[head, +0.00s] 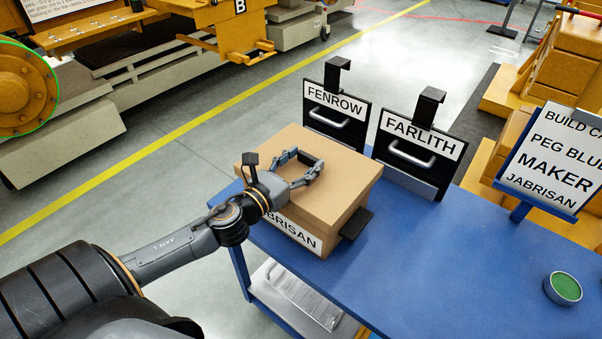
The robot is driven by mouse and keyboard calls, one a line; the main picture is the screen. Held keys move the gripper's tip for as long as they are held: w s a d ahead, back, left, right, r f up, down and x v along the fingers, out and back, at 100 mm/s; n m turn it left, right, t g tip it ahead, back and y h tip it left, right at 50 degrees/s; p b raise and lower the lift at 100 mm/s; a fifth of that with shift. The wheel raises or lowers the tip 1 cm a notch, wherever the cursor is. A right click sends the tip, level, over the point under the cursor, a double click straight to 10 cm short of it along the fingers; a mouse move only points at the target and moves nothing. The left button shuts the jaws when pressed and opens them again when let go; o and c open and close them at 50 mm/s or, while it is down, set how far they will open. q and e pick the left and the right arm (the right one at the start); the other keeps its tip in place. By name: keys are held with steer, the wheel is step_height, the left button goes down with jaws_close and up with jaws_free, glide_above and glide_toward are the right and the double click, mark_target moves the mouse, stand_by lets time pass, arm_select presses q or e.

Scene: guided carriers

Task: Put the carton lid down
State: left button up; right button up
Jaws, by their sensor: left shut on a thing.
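A brown cardboard carton (341,222) stands on the blue table, with a white label ending in "BRISAN" on its front side. Its carton lid (345,174) lies over the top, level and seemingly in line with the walls. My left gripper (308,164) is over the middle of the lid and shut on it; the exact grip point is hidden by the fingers. A dark tab (357,223) sticks out low at the carton's right side. My right gripper is not in view.
Two black plates with handles, FENROW (334,99) and FARLITH (424,135), stand behind the carton. The blue table (445,260) is clear between carton and button.

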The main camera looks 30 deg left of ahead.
mark_target(301, 169)
arm_select(q)
steer(key=f, duration=0.3)
steer(key=shift+w+a+f, duration=0.15)
steer(key=shift+a+f, duration=0.05)
steer(key=shift+a, duration=0.05)
steer(key=shift+f, duration=0.15)
steer(key=shift+d+f+b, duration=0.1)
steer(key=shift+f+b, duration=0.45)
steer(key=shift+b, duration=0.05)
steer(key=o, duration=1.2)
steer(key=shift+r, duration=0.1)
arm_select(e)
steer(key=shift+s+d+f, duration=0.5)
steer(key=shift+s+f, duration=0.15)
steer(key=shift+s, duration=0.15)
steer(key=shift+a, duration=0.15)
